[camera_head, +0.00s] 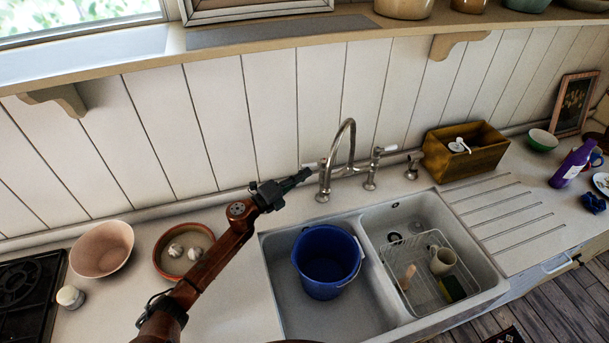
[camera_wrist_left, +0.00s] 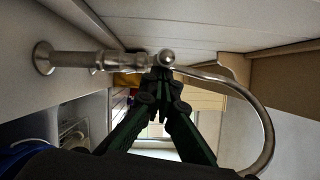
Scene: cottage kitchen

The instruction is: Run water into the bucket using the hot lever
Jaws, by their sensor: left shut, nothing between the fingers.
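A metal bridge tap (camera_head: 350,168) with a tall curved spout stands behind the double sink. It has a white-tipped lever on each side; the right lever (camera_head: 388,149) is clear, and the left lever (camera_head: 311,165) is partly hidden by my gripper. No hot mark is readable. My left gripper (camera_head: 309,173) is shut and empty, its tips at the tap's left side; contact is unclear. In the left wrist view the shut fingers (camera_wrist_left: 160,76) point at the tap's valve (camera_wrist_left: 165,58). The blue bucket (camera_head: 328,262) stands upright in the left basin. No water stream shows. My right gripper is out of view.
The right basin holds a wire rack (camera_head: 428,292) with a mug (camera_head: 443,261). A wooden box (camera_head: 465,150) stands behind the drainboard. Left of the sink are a shallow dish with white bulbs (camera_head: 158,262) and a pink bowl (camera_head: 102,250). A shelf (camera_head: 270,42) runs above.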

